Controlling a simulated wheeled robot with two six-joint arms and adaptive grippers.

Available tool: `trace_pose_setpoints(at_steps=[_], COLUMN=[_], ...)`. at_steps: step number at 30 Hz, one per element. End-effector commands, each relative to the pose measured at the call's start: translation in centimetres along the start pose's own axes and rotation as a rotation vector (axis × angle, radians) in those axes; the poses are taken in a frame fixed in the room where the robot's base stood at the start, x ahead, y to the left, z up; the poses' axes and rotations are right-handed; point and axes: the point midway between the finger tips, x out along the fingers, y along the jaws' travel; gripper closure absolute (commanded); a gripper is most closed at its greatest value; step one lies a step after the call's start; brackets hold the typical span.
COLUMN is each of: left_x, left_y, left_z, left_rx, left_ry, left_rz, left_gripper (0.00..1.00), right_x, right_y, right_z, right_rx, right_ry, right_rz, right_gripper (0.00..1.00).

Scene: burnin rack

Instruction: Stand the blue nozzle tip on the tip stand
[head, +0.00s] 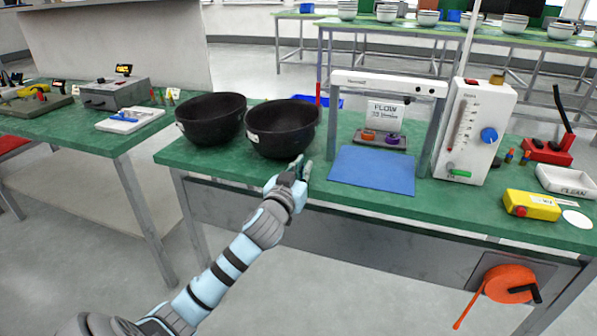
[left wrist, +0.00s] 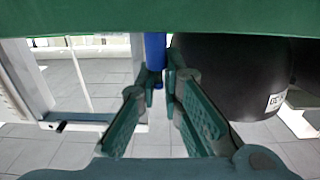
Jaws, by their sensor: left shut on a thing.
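My left gripper (head: 300,170) is at the front edge of the green table, just in front of the right black bowl. In the left wrist view its fingers (left wrist: 160,88) are shut on a slim blue piece, the blue nozzle tip (left wrist: 154,50). The tip points away from the palm, and its lower end is between the fingertips. I cannot make out the tip in the head view. A low dark stand (head: 383,143) with an orange and a purple piece on it is under the white frame; it looks like the tip stand. My right gripper is not in view.
Two black bowls (head: 211,118) (head: 282,129) stand left of the white frame (head: 388,84). A blue mat (head: 372,170) lies in front of the stand. A flow meter box (head: 474,130), a yellow device (head: 531,205) and a white tray (head: 566,182) are to the right.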

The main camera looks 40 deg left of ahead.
Motion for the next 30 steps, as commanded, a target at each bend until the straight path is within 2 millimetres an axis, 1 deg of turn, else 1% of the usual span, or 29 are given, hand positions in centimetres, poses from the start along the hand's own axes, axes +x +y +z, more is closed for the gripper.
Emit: trace_pose_setpoints(at_steps=[3,5,6,7,15,18,21,23,30], left_x=[0.0,0.0,0.0,0.0,0.0,0.0,0.0,0.0,0.0], left_y=[0.0,0.0,0.0,0.0,0.0,0.0,0.0,0.0,0.3], left_z=[-1.1,-2.2,-3.2,-4.2,-14.6,-17.4,-19.2,-19.7,-20.4], left_rx=[0.0,0.0,0.001,0.001,0.0,0.001,-0.001,0.001,0.0], left_ry=[0.002,0.002,0.003,0.004,0.006,0.006,0.003,0.002,0.002], left_rz=[0.0,0.0,0.001,0.0,0.001,0.0,0.0,0.0,0.011], left_gripper=[1.0,1.0,1.0,1.0,1.0,1.0,1.0,1.0,1.0], right_x=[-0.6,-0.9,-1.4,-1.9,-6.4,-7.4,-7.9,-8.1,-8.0], right_y=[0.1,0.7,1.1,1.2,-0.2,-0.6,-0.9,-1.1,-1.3], right_z=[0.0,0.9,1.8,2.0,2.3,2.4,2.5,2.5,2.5], right_rx=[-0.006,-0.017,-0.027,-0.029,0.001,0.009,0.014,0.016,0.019], right_ry=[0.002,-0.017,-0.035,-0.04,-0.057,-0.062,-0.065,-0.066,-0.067], right_rz=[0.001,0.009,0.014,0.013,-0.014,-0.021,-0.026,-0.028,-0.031], right_gripper=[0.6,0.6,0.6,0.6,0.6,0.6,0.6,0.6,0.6])
